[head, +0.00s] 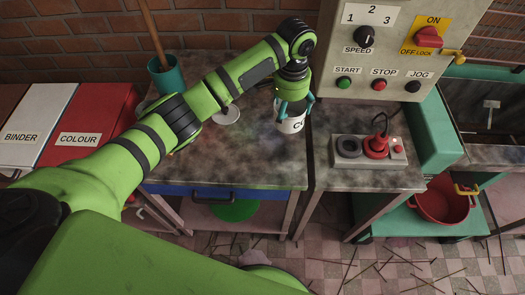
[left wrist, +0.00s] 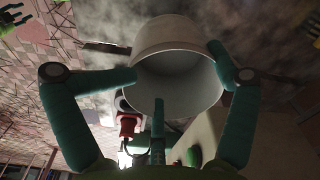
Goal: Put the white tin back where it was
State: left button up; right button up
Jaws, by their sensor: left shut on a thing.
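The white tin (head: 290,123), with dark letters partly showing, is at the right edge of the middle worktop (head: 245,160). My left gripper (head: 296,104) comes down over it from above and is shut on it. A small dark claw-like shape, perhaps my right gripper (left wrist: 12,16), shows at the left wrist view's top left corner, too small to read.
A pale round dish (head: 228,116) lies left of the tin, partly behind my arm. A teal pot (head: 168,75) with a stick stands at the back left. A red-topped device (head: 376,147) stands on the right worktop, below the control panel (head: 392,45). The worktop's front is clear.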

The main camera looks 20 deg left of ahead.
pick_arm(q)
jog(key=shift+w+d+r+m, duration=0.7)
jog(key=shift+w+d+r, duration=0.3)
jog(key=shift+w+d, duration=0.1)
jog(key=shift+r, duration=0.1)
jog(key=s+a+f+p, duration=0.2)
jog(key=s+f, duration=0.1)
jog(key=s+a+f+p, duration=0.2)
jog(key=s+f, duration=0.1)
jog(key=f, duration=0.1)
jog(key=s+a+f+p, duration=0.2)
jog(key=s+a+f, duration=0.1)
jog(key=shift+s+f, duration=0.1)
jog(key=shift+f, duration=0.3)
pick_arm(e)
notch_tip(320, 180, up, 6)
jog(key=shift+d, duration=0.2)
pick_arm(q)
jog(key=o, duration=0.9)
jog(key=shift+f, duration=0.15)
jog(key=shift+o, duration=1.1)
pick_arm(e)
jog(key=shift+s+d, duration=0.1)
